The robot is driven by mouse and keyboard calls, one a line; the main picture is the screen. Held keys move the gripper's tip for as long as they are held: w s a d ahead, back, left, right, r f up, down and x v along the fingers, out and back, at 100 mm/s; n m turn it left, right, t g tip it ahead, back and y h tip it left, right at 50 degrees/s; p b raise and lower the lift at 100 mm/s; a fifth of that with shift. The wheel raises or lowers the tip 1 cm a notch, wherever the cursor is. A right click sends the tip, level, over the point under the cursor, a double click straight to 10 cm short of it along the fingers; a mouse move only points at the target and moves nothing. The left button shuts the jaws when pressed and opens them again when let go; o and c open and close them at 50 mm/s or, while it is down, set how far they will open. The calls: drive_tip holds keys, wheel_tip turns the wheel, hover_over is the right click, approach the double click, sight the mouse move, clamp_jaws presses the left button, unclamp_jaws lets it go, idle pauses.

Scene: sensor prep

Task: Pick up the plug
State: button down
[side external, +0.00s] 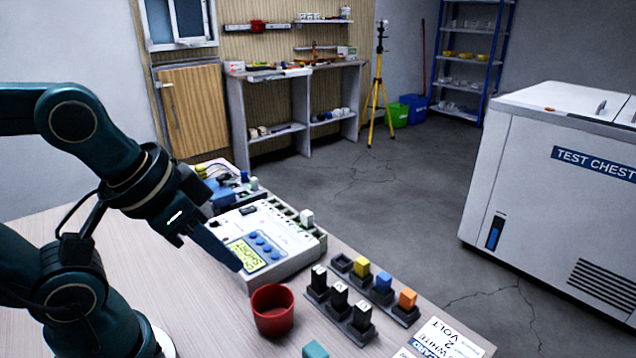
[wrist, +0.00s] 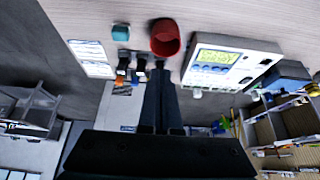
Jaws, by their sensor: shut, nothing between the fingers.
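I cannot tell which piece is the plug. Small plug-like blocks stand in two dark racks: black ones with white tops in the near rack (side external: 345,322), and a yellow block (side external: 361,265), a blue block (side external: 383,281) and an orange block (side external: 407,299) in the far rack (side external: 405,316). A white block (side external: 307,218) stands at the tester's far edge. A teal block (side external: 315,350) is at the bottom edge; it also shows in the wrist view (wrist: 120,33). My gripper (side external: 238,266) is shut and empty, in front of the tester in the side view; its fingers also show in the wrist view (wrist: 160,72).
A printed sheet (side external: 445,342) lies at the table's right edge. Blue and dark equipment (side external: 226,190) sits behind the tester. The table's left front is clear.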

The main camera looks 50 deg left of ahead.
drive_tip(key=c, duration=0.6)
unclamp_jaws()
